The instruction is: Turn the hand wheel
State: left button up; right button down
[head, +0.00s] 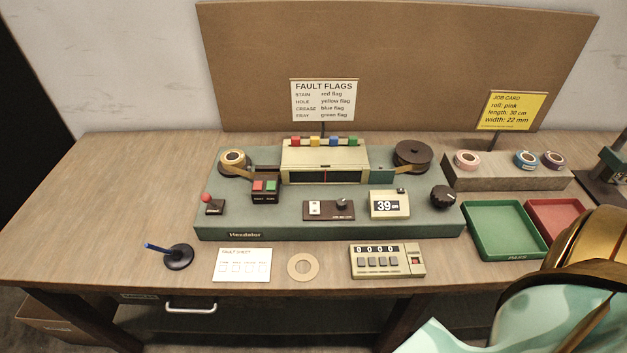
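The green winding machine (290,222) stands in the middle of the bench. No part is labelled as the hand wheel. A black ribbed round knob (443,197) sits at the machine's right front, and a dark brown round reel (413,153) lies at its right back; I cannot tell for sure which is the wheel. A tape roll (233,160) sits at the left back. Tape runs from it into the cream housing (325,158). The counter display (389,204) reads 39 cm. My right arm shows at the lower right, apart from the machine; neither gripper is in view.
A green tray (505,257) and a red tray (556,218) lie to the right, below a block with several tape rolls (466,160).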

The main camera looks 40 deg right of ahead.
aim_at(442, 195)
jog(key=z, duration=1.95)
